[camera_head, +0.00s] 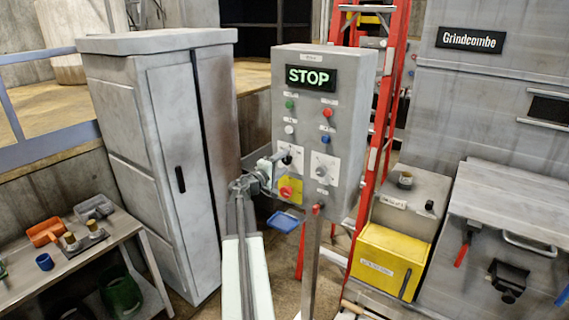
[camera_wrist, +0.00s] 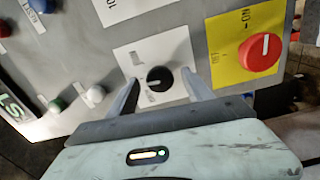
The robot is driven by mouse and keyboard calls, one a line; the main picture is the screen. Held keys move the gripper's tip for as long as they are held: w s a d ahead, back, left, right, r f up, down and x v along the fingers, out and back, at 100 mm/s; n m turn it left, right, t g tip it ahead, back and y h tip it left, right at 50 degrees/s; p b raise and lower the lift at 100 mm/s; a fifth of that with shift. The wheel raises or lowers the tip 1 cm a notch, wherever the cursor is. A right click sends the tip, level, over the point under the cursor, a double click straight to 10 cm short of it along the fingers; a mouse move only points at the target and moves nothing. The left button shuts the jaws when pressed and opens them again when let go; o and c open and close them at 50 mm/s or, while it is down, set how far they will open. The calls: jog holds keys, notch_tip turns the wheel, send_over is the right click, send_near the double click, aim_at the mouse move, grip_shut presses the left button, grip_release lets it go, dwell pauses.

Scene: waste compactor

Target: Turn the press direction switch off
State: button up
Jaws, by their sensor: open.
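The grey control panel (camera_head: 339,105) stands on a post and carries two rotary switches on white plates. The left one, a black knob (camera_head: 286,158), is beside my gripper (camera_head: 274,164). In the wrist view this black knob (camera_wrist: 159,79) sits between the two spread fingers of my gripper (camera_wrist: 161,83), with a finger on each side and visible gaps. A pale mark shows on its face. The right rotary switch (camera_head: 321,171) is clear of the gripper. The plate labels are too small to read, so I cannot tell which is the press direction switch.
A red knob (camera_wrist: 262,53) on a yellow plate (camera_wrist: 235,72) lies close to the gripper. The panel has several coloured buttons and a lit STOP display (camera_head: 310,78). A red ladder (camera_head: 384,110) stands behind it, and a grey cabinet (camera_head: 165,150) to the left.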

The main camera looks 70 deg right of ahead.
jog(key=shift+d, duration=0.4)
grip_shut()
jog(key=shift+s+n, duration=0.1)
jog(key=shift+n, duration=0.2)
grip_release()
jog(key=shift+a, duration=0.1)
